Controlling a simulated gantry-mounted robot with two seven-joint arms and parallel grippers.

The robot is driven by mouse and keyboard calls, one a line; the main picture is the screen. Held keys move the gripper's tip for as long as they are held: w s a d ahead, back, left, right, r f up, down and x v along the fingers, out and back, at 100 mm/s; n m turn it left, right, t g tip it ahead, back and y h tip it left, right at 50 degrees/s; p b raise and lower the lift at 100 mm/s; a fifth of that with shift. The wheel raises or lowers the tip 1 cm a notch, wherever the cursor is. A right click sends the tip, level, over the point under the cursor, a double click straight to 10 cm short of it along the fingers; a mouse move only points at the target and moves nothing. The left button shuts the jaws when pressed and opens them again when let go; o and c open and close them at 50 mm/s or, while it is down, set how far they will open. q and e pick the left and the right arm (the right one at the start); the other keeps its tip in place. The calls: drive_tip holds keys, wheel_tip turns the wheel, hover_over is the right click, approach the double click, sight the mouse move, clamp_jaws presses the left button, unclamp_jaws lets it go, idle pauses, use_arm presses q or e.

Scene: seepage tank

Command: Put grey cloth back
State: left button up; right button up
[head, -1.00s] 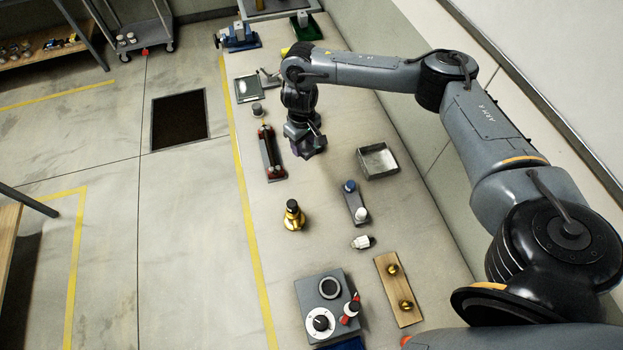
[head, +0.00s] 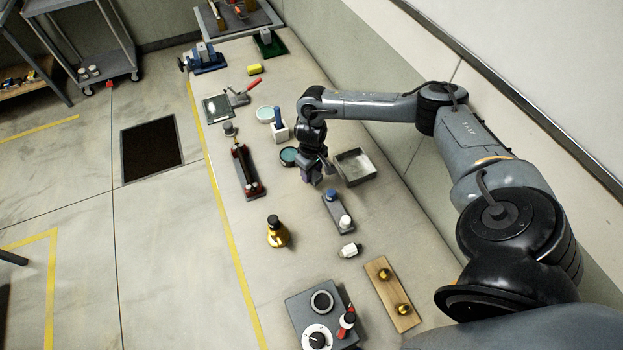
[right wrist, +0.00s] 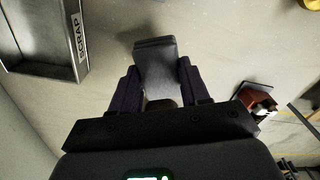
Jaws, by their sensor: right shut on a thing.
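My right gripper (head: 314,178) hangs over the bench, just left of the open metal tray (head: 372,174). In the right wrist view my right gripper (right wrist: 160,85) is shut on a flat grey piece, the grey cloth (right wrist: 156,62), which juts out past the two dark fingers. The cloth appears held clear of the bench, though its exact height is hard to tell. In the head view the cloth is too small to make out clearly at the fingers. The tray in the right wrist view (right wrist: 45,78) carries a SCRAP label. My left gripper is not in view.

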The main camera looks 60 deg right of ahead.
sight(312, 173)
wheel_tip(312, 173, down, 4)
drive_tip(key=shift+r, duration=0.15)
drive_tip(key=shift+f, duration=0.25)
drive_tip(key=o, duration=1)
drive_tip(key=shift+r, duration=0.45)
wheel_tip(312, 173, up, 11)
drive_tip(key=shift+r+p, duration=0.15)
drive_tip(key=shift+p, duration=0.65)
drive_tip(key=shift+r, duration=0.1)
